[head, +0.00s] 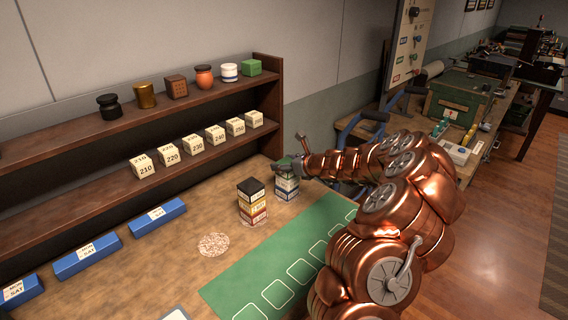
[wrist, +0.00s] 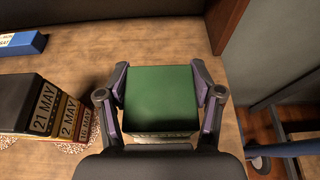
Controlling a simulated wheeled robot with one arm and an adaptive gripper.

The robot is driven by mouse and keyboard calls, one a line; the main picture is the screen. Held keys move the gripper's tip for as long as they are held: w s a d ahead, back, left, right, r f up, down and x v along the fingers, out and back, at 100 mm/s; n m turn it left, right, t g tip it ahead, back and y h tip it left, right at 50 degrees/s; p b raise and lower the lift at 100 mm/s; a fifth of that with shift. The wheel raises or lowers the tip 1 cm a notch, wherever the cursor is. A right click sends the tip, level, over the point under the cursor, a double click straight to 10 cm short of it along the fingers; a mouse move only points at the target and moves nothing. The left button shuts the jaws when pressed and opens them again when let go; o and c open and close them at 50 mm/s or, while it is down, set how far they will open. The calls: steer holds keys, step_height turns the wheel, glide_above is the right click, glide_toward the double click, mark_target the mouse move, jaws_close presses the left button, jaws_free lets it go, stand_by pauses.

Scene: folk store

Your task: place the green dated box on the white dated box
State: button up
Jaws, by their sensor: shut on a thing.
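My gripper (wrist: 161,88) is shut on the green dated box (wrist: 160,97), with one finger on each side of it. In the head view the green box (head: 284,161) is at the top of the right-hand column of dated boxes (head: 287,183), partly hidden by my gripper (head: 291,166). I cannot tell whether it rests on the box below or hangs just above it. A pale lettered edge (wrist: 162,138) shows at the near side of the green box in the wrist view. The white dated box is not clearly told apart within that column.
A second stack (head: 252,203), with black, yellow and red boxes, stands close on the left; it also shows in the wrist view (wrist: 48,108). A green mat (head: 275,262) lies in front. A shelf (head: 205,150) of numbered blocks stands behind. Blue day boxes (head: 158,217) lie left.

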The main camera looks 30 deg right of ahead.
steer(key=o, duration=1.3)
steer(key=shift+b+v, duration=1.05)
steer(key=shift+v, duration=4.95)
